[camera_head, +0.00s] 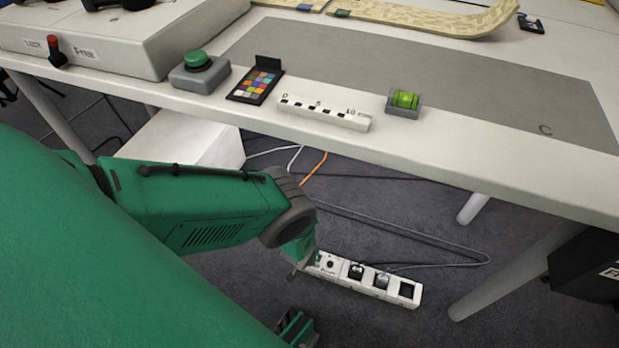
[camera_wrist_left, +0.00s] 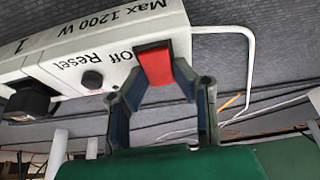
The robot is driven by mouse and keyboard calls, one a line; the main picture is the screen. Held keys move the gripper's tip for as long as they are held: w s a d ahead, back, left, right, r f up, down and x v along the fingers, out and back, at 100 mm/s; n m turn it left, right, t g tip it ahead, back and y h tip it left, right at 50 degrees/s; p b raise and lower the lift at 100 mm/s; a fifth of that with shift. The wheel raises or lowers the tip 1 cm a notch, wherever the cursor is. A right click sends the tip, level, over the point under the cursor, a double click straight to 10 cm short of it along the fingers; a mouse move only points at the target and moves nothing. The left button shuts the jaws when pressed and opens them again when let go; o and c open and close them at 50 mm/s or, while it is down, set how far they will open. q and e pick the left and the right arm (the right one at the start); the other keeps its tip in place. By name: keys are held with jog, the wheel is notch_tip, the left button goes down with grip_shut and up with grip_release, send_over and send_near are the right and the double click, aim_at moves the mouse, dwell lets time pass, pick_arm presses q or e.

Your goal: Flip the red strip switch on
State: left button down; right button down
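The white power strip (camera_head: 378,281) lies on the carpet under the table. In the left wrist view its end (camera_wrist_left: 60,80) fills the upper left, with the red switch (camera_wrist_left: 154,62) beside the "Off" print and a black reset button (camera_wrist_left: 92,79). My left gripper (camera_wrist_left: 158,76) has its fingers apart, one on each side of the red switch. I cannot tell whether they touch it. In the head view my left gripper (camera_head: 303,257) is at the strip's left end and hides the switch. My right gripper (camera_head: 298,328) appears only partly at the bottom edge.
Dark plugs (camera_head: 381,281) sit in the strip's sockets. A grey cable (camera_head: 400,232) loops on the carpet behind it. A white box (camera_head: 180,140) stands under the table at left.

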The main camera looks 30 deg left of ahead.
pick_arm(q)
jog(key=shift+w+g, duration=0.2)
jog(key=shift+g, duration=0.3)
jog(key=shift+g+h, duration=0.4)
jog(key=shift+g, duration=0.6)
jog(key=c, duration=1.3)
grip_release()
jog(key=shift+w, duration=0.1)
